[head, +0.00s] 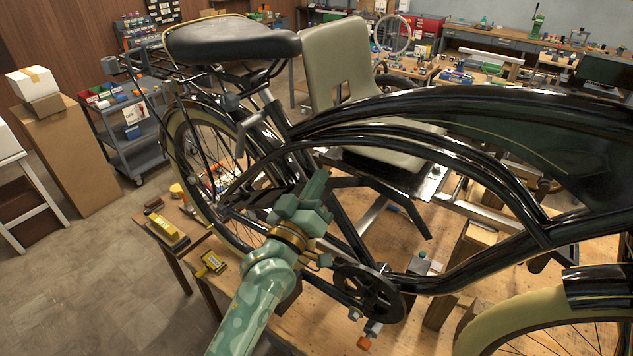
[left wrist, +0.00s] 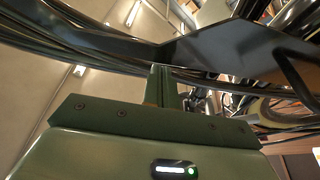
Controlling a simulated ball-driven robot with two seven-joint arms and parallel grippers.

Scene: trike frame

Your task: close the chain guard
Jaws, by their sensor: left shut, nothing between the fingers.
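The trike frame is black and glossy and fills the middle and right of the head view. A dark plate (head: 262,198), which looks like the chain guard, runs beside the rear wheel, partly hidden by my left gripper. I cannot tell whether it is open or closed. My left gripper (head: 318,182) is green, shut and empty, pointing up beside the frame just right of this plate. In the left wrist view the shut fingers (left wrist: 164,85) reach up to a broad black part (left wrist: 225,48); whether they touch is unclear. My right gripper is not in view.
The crank and chainring (head: 368,292) sit just right of my left wrist. The rear wheel (head: 180,150) and seat (head: 230,42) stand behind it. The wooden workbench (head: 300,325) lies below, with a yellow-labelled item (head: 212,262) near its left edge. Floor is free at left.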

